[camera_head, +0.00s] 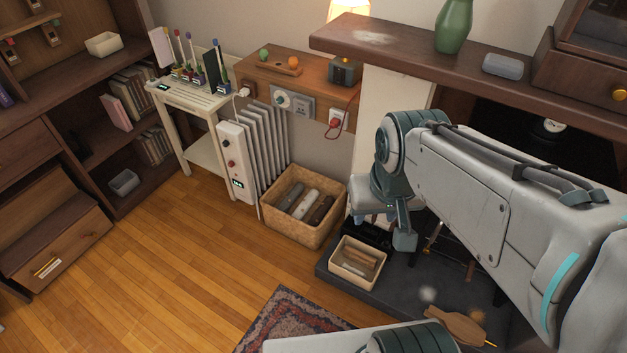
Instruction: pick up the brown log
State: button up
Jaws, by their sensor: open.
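A brown log (321,210) lies in a woven basket (287,236) on the floor, at the right of the logs there. A pale grey log (306,203) and a darker grey log (292,197) lie beside it to the left. My gripper (387,232) hangs to the right of this basket, above the dark hearth slab, apart from the brown log. One finger shows clearly and the gripper is open. My own arm hides part of the gripper and the area behind it.
A smaller basket (342,271) with light sticks stands on the hearth slab (388,292) below my gripper. A white radiator (236,163) stands behind the log basket. A wooden mantel shelf (400,50) juts out above. The wooden floor (180,260) at left is clear.

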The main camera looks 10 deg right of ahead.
aim_at(316, 218)
jog(key=u, duration=1.45)
jog(key=i, duration=2.5)
jog(key=z, duration=3.45)
